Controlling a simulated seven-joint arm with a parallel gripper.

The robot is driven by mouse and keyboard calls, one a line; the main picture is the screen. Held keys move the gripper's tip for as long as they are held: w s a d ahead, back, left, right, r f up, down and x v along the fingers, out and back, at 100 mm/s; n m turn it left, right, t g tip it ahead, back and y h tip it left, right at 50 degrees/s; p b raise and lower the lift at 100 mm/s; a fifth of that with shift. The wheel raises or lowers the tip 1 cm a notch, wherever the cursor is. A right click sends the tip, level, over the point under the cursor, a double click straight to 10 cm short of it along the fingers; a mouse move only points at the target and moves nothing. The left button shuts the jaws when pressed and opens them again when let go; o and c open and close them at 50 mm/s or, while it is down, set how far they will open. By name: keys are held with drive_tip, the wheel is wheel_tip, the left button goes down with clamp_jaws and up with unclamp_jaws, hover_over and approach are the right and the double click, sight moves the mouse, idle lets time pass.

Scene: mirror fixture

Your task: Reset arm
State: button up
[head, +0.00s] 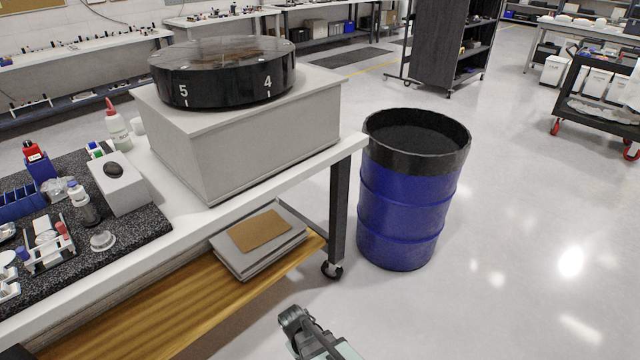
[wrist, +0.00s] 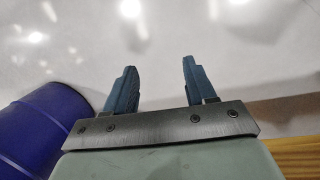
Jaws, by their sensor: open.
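My gripper shows in the wrist view (wrist: 158,88) with its two blue-grey fingers apart and nothing between them. Bare, shiny floor lies beyond the fingertips. In the head view, part of my arm shows at the bottom centre, low over the floor, in front of the table and the drum. The fingertips cannot be made out clearly there.
A blue drum (head: 405,215) with a black rim stands right of the white table (head: 260,165); it also shows at the wrist view's left edge (wrist: 40,130). A grey box (head: 240,145) carries a black numbered turntable (head: 225,85). A wooden shelf (head: 190,310) sits below.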

drive_tip(key=s+d+f+m+g+y, duration=0.1)
drive_tip(key=s+d+f+m+g, duration=0.2)
drive_tip(key=s+d, duration=0.7)
drive_tip(key=s+d+f+m+g+y, duration=0.1)
drive_tip(key=s+d+f+m+g, duration=0.2)
drive_tip(key=s+d+f, duration=0.3)
drive_tip(key=s+d+m, duration=0.1)
drive_tip(key=s+d, duration=0.3)
drive_tip(key=s, duration=0.3)
drive_tip(key=shift+f+g, duration=0.2)
drive_tip(key=shift+g, duration=0.1)
